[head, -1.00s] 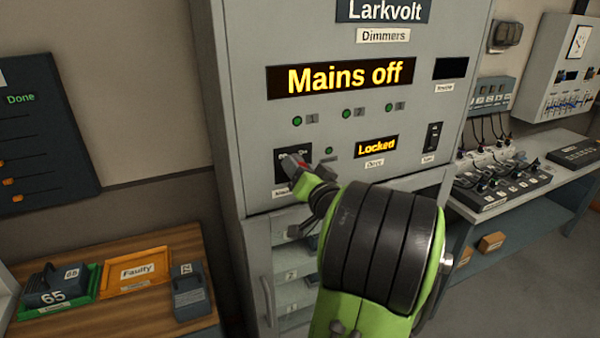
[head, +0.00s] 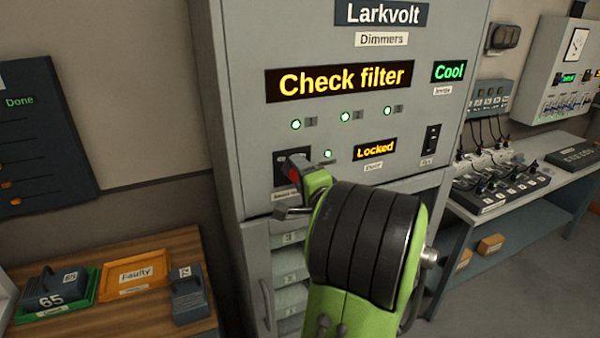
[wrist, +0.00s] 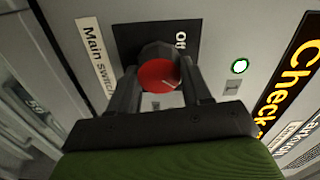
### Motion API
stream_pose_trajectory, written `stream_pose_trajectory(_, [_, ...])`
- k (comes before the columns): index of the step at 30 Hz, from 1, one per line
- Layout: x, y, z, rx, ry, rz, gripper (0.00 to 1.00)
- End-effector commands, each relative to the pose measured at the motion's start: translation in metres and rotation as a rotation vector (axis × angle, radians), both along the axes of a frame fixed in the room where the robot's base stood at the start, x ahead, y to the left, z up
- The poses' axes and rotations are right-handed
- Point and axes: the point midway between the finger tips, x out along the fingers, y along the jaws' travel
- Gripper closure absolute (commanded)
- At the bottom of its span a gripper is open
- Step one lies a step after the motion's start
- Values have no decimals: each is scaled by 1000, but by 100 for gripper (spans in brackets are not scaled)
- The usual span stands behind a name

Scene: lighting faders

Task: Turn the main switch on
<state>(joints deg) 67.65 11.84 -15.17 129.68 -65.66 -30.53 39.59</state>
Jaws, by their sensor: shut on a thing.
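The main switch is a red round knob (wrist: 159,75) on a black plate (wrist: 185,40) labelled "Main switch" in the wrist view. My gripper (wrist: 165,80) has a finger on each side of the knob and is shut on it. In the head view the black plate (head: 281,168) is on the front of the grey dimmer cabinet, and my gripper (head: 298,172) is against it, partly hiding the knob. The cabinet's large display (head: 339,80) reads "Check filter". A smaller display (head: 449,71) reads "Cool". Several green lamps (head: 345,117) are lit.
A "Locked" display (head: 375,149) sits above the cabinet door. At left a wooden bench (head: 180,243) holds a green tray with unit 65, an orange "Faulty" tray (head: 135,276) and unit 72 (head: 189,295). A bench with power strips (head: 500,190) stands at right.

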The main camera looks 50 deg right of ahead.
Motion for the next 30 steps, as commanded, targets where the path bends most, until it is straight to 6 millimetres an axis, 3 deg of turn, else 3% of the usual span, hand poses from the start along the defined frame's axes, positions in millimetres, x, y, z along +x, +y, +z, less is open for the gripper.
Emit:
stream_pose_trajectory(9, [0, 0, 0, 101, -61, -1, 82])
stream_pose_trajectory(25, [0, 0, -1, 121, -72, -1, 82])
stream_pose_trajectory(26, [0, 0, -1, 121, -72, -1, 50])
stream_pose_trajectory(30, [0, 0, -1, 121, -72, -1, 29])
